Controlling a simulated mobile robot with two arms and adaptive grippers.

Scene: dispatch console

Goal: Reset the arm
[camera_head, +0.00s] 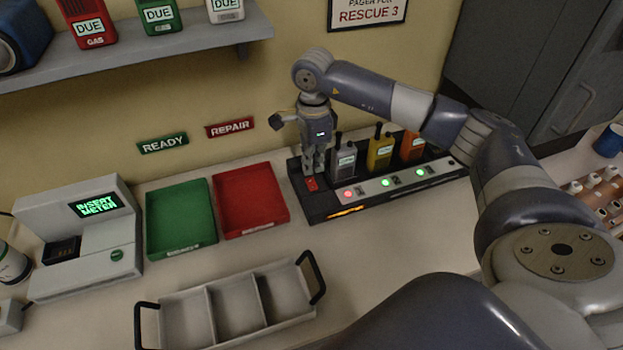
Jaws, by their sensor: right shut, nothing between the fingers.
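My right arm (375,88) reaches in from the right and bends down at the wrist. My right gripper (314,168) points down, shut and empty, over the left end of the black charging rack (328,206). Its fingertips are just behind a small red piece (311,184) on the rack; whether they touch the rack I cannot tell. To the right of the gripper a grey unit (344,158), a yellow unit (380,152) and an orange unit (411,146) stand upright in the rack. My left gripper is not in view.
A green tray (181,252) and a red tray (256,232) lie left of the rack. An empty divided carrier (205,302) with black handles stands in front. A meter with a lit screen (112,262) stands at left. The counter right of the carrier is clear.

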